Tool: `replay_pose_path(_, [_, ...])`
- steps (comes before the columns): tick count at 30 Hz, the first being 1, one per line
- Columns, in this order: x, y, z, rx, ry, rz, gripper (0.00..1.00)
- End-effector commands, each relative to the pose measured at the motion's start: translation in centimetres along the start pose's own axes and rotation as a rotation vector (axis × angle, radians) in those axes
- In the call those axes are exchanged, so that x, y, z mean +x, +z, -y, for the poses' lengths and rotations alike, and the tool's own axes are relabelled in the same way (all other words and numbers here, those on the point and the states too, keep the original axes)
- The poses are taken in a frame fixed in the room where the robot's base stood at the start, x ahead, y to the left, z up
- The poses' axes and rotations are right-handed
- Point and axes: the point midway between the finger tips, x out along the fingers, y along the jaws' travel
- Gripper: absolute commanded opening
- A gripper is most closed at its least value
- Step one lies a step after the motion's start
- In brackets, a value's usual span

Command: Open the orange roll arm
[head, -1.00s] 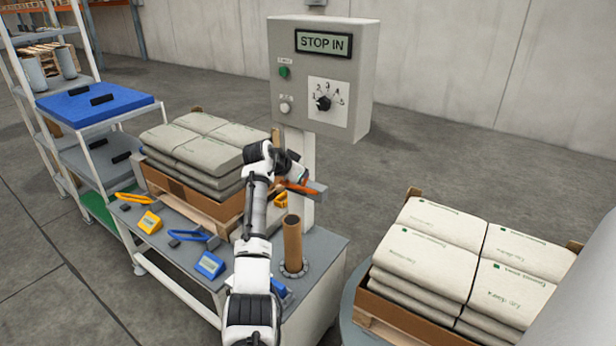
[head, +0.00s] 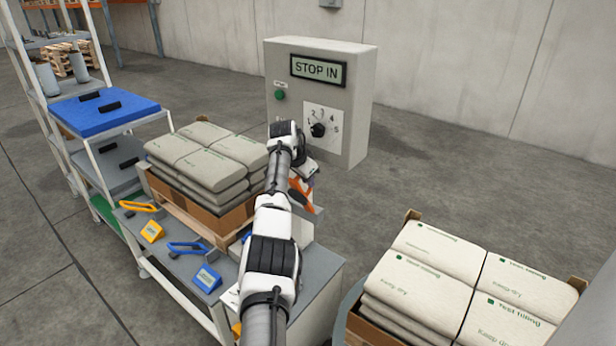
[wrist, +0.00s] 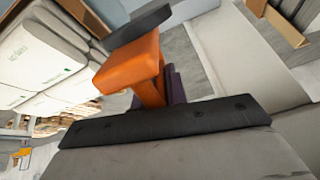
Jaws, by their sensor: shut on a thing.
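The orange roll arm (head: 304,192) shows only in part in the head view, beside the grey control post and behind my wrist. In the wrist view, its orange block (wrist: 130,62) is close up, between a dark finger above and a black pad below. My gripper (head: 300,184) is shut on the orange roll arm. A dark purple part (wrist: 176,84) shows just behind the orange block. The far end of the roll arm is hidden.
The control box (head: 318,100) reading STOP IN stands close behind my gripper. Stacked sacks (head: 205,160) lie on the left and more sacks (head: 430,275) on the right. Open floor lies behind.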

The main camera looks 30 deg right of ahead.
Motion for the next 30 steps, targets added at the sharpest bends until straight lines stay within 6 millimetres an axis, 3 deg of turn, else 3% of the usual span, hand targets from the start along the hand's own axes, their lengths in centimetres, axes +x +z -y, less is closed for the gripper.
replay_pose_path(13, [-0.18,-0.03,0.16,0.001,-0.003,0.001,0.0])
replay_pose_path(14, [-0.18,-0.02,0.16,0.001,-0.003,0.001,0.18])
replay_pose_path(18, [-0.13,0.0,0.12,0.0,-0.002,0.002,0.34])
replay_pose_path(30, [-0.71,0.04,0.11,0.0,-0.002,0.002,0.34])
